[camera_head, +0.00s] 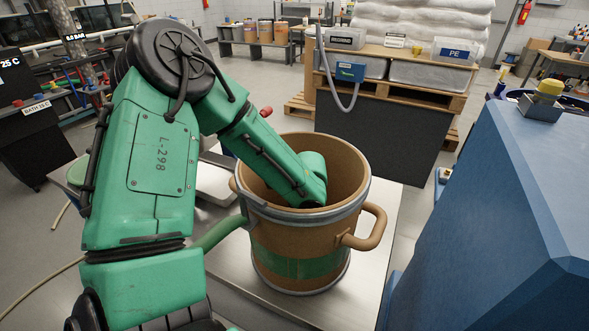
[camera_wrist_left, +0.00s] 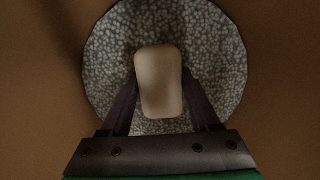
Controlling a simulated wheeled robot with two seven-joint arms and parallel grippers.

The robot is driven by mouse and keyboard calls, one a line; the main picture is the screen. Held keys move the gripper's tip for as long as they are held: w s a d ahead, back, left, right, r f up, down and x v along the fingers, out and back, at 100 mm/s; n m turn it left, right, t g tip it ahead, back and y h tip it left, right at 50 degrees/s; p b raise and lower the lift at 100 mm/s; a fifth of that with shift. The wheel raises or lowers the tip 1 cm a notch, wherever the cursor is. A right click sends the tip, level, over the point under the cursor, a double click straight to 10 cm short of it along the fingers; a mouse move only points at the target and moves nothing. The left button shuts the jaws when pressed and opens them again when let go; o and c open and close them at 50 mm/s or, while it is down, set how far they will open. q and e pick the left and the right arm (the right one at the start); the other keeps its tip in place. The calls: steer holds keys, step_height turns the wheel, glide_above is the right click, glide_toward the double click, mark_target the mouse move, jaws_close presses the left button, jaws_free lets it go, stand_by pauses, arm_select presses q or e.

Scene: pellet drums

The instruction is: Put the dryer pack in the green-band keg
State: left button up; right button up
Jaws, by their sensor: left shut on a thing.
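The green-band keg (camera_head: 354,185) is a brown drum with a grey rim, side handles and a green band low on its wall. It stands upright on a pale metal table. My left arm reaches down into its open mouth, so the left gripper is hidden inside in the head view. In the left wrist view my left gripper (camera_wrist_left: 158,110) is shut on the dryer pack (camera_wrist_left: 158,80), a pale rounded packet. Below the pack lie grey speckled pellets (camera_wrist_left: 215,60), ringed by the keg's brown inner wall. The gap between pack and pellets cannot be told. My right gripper is not in view.
The metal table (camera_head: 378,215) has bare room right of the keg. A large blue housing (camera_head: 500,200) stands close on the right. Behind the keg is a dark cabinet (camera_head: 385,130) with a pallet, grey bins and white sacks.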

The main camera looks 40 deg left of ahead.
arm_select(q)
steer(key=shift+w+f, duration=0.1)
steer(key=shift+f, duration=0.45)
steer(key=shift+f, duration=0.1)
steer(key=o, duration=1.5)
steer(key=shift+c, duration=0.2)
steer(key=r, duration=0.4)
steer(key=d+r, duration=0.1)
steer(key=r, duration=0.7)
steer(key=shift+w+d+r, duration=0.1)
steer(key=shift+w+d, duration=0.2)
steer(key=shift+d, duration=0.05)
